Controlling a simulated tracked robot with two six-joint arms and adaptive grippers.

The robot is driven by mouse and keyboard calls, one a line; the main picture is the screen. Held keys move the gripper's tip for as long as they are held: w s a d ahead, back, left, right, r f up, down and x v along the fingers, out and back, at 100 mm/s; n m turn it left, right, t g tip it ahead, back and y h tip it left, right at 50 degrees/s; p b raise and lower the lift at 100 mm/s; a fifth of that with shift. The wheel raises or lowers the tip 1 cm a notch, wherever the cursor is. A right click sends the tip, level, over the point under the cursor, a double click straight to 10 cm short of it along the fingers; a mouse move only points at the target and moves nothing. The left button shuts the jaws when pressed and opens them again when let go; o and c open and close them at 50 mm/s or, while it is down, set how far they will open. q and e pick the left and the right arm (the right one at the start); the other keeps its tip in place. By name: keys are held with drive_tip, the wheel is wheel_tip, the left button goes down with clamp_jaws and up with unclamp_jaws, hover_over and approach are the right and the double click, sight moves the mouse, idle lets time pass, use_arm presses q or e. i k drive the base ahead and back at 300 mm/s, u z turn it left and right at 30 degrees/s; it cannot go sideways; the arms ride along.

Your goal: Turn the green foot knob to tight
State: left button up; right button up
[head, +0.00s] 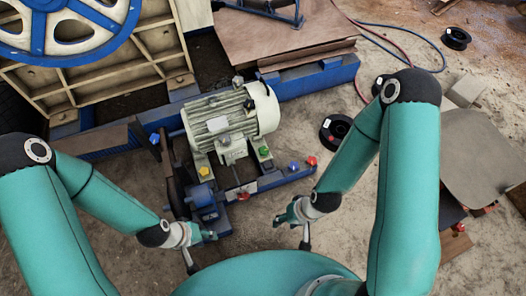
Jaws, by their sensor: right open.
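The green foot knob (264,152) sits at the right foot of the cream-coloured electric motor (232,118), in the middle of the head view. A yellow knob (204,171) sits at the motor's left foot. My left gripper (203,252) is open and empty, below and left of the motor and apart from the knobs. My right gripper (292,233) is open and empty, below and a little right of the green knob and apart from it. The knob's markings are too small to read.
A blue rail (270,181) with a blue knob (292,167) and a red knob (311,161) runs below the motor. A belt wheel stands left of it. A black spool (335,130) and hoses lie to the right. Bare ground lies between my grippers.

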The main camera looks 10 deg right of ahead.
sight(264, 150)
drive_tip(key=z, duration=0.6)
drive_tip(key=i, duration=0.2)
drive_tip(key=u, duration=3.05)
drive_tip(key=i, duration=0.1)
drive_tip(key=u, duration=0.4)
drive_tip(key=k, duration=1.5)
drive_tip(key=u, duration=0.65)
drive_tip(key=i, duration=0.1)
drive_tip(key=z, duration=2.35)
drive_tip(key=i, duration=0.85)
drive_tip(key=z, duration=0.05)
